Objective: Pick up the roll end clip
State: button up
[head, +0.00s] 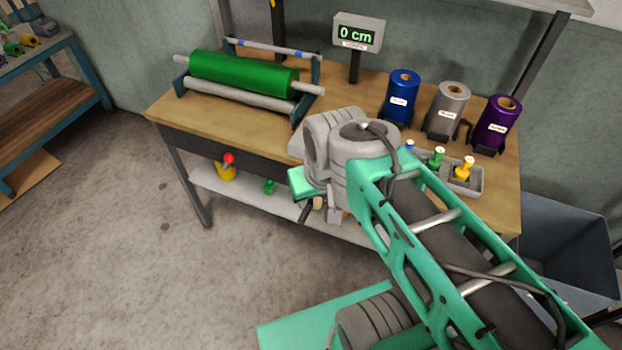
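I cannot pick out the roll end clip for certain. A small green piece (269,187) lies on the white lower shelf of the workbench, and a yellow piece with a red knob (227,168) stands to its left. My gripper (310,212) is at the bench's front edge, mostly hidden behind my wrist and forearm. A dark finger-like part shows there beside a small tan piece (318,203). I cannot tell whether the fingers are open, or whether they touch that piece. The green foil roll (243,78) lies in its rack at the bench's back left.
Blue (400,98), grey (447,112) and purple (496,126) rolls stand on the bench's right side. A grey tray (478,186) holds knobbed dies. A display (358,35) reads 0 cm. A grey bin (568,240) stands at right. The bench's front middle-left is clear.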

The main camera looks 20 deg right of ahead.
aim_at(270, 184)
jog(key=z, duration=0.45)
jog(key=i, duration=0.2)
jog(key=u, duration=0.5)
jog(key=k, duration=0.5)
jog(key=u, duration=2.25)
jog(key=i, duration=1.8)
jog(key=z, duration=2.55)
jog(key=i, duration=0.6)
